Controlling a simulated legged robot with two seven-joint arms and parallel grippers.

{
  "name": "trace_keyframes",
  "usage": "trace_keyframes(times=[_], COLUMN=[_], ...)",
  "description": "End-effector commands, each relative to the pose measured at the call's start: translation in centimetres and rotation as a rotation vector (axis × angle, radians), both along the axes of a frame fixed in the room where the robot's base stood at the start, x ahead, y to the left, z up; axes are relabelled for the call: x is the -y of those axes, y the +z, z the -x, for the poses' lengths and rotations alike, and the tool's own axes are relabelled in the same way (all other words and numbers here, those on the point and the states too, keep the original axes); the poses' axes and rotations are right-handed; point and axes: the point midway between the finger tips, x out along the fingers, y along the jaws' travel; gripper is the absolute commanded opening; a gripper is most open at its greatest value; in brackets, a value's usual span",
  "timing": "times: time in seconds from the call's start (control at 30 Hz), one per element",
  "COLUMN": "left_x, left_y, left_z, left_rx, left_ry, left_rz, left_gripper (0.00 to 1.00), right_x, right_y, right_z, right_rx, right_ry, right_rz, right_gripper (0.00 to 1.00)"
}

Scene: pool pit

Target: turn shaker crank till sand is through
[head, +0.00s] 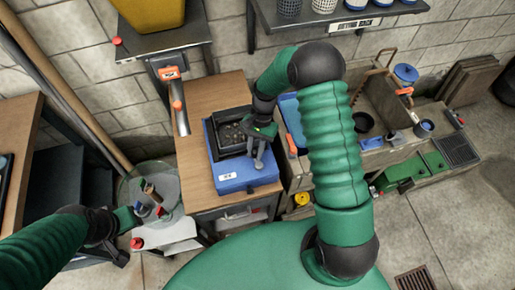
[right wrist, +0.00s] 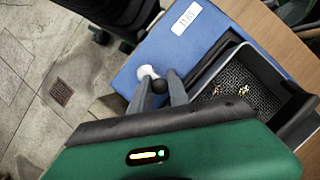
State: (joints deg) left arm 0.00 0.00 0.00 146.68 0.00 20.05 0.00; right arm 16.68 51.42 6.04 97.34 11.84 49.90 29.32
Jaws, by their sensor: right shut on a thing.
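The shaker is a blue box (head: 245,180) on a wooden bench top. Its black-framed sieve tray (head: 233,131) sits on top. In the right wrist view the sieve mesh (right wrist: 232,84) shows bare, with a few small yellowish and pale bits. My right gripper (head: 258,163) is over the box, beside the tray. In the right wrist view its grey fingers (right wrist: 160,98) are closed around the dark crank knob (right wrist: 160,86). A white rounded end (right wrist: 147,72) shows just beyond the knob. The rest of the crank is hidden. My left gripper (head: 128,222) is at the lower left, its fingers unclear.
A round glass-like dish (head: 165,180) with handled tools stands left of the bench. An orange-ended tool (head: 177,105) hangs at the bench's back left. A grey bench (head: 385,120) with a black bowl (head: 363,122) and green boxes (head: 405,170) stands at right.

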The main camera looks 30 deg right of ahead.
Motion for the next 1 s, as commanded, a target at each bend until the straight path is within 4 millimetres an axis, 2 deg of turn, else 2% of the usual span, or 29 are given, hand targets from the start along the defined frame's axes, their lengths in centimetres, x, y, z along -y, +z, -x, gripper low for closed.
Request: trace_keyframes(times=[0.2,0.5,1.0], left_x=[0.0,0.0,0.0], left_y=[0.6,0.9,1.0], left_z=[0.0,0.0,0.0], left_rx=[0.0,0.0,0.0], left_ry=[0.0,0.0,0.0], left_rz=[0.0,0.0,0.0], left_gripper=[0.36,0.36,0.36], right_x=[-0.6,-1.2,-1.4], right_y=[0.2,0.1,0.1], right_z=[-0.3,-0.2,-0.1], right_rx=[0.006,0.007,0.007], right_ry=[0.178,0.341,0.403], right_rz=[0.002,0.001,0.001], right_gripper=[0.0,0.0,0.0])
